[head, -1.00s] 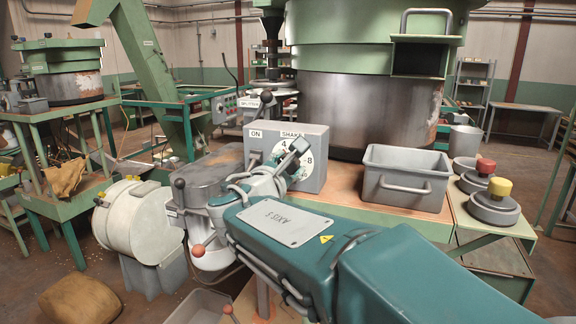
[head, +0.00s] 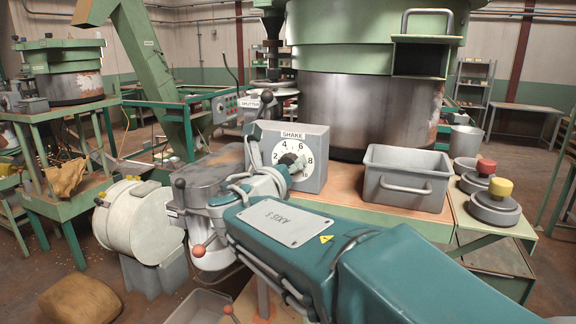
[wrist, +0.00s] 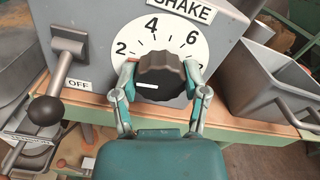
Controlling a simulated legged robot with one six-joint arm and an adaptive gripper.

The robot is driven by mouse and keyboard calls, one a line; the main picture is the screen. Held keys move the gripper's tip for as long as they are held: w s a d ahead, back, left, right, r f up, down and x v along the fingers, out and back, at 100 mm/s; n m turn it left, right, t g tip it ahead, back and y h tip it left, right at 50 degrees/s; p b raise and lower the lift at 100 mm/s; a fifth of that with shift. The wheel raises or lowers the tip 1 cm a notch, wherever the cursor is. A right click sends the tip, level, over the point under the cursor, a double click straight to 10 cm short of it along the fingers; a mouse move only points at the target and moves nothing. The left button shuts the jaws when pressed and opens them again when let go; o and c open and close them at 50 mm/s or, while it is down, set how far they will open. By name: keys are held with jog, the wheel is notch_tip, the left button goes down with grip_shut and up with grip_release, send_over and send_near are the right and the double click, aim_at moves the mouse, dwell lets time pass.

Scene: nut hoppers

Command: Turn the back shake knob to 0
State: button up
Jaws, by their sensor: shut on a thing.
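The grey shake box (head: 315,180) stands on the bench with a white SHAKE dial (head: 283,147) on its front. The dark ribbed shake knob (wrist: 160,75) sits at the dial's middle, below the 4 in the wrist view. In the head view my gripper (head: 290,165) partly hides the knob and the dial's lower left. The 0 on the dial cannot be made out.
A lever with a black ball (wrist: 45,110) and an OFF label (wrist: 79,85) are left of the dial. A grey bin (head: 405,185) stands close to the box's right. Weights with red and yellow knobs (head: 493,202) lie farther right.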

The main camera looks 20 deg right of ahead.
jog(key=n, duration=0.4)
jog(key=shift+f+n, duration=0.3)
jog(key=shift+f, duration=0.05)
jog(key=shift+n, duration=1.5)
jog(key=o, duration=1.1)
jog(key=shift+w, duration=0.1)
jog(key=shift+o, duration=0.2)
jog(key=shift+r, duration=0.2)
jog(key=shift+s+a, duration=0.25)
jog(key=v, duration=1.1)
jog(key=shift+a, duration=0.15)
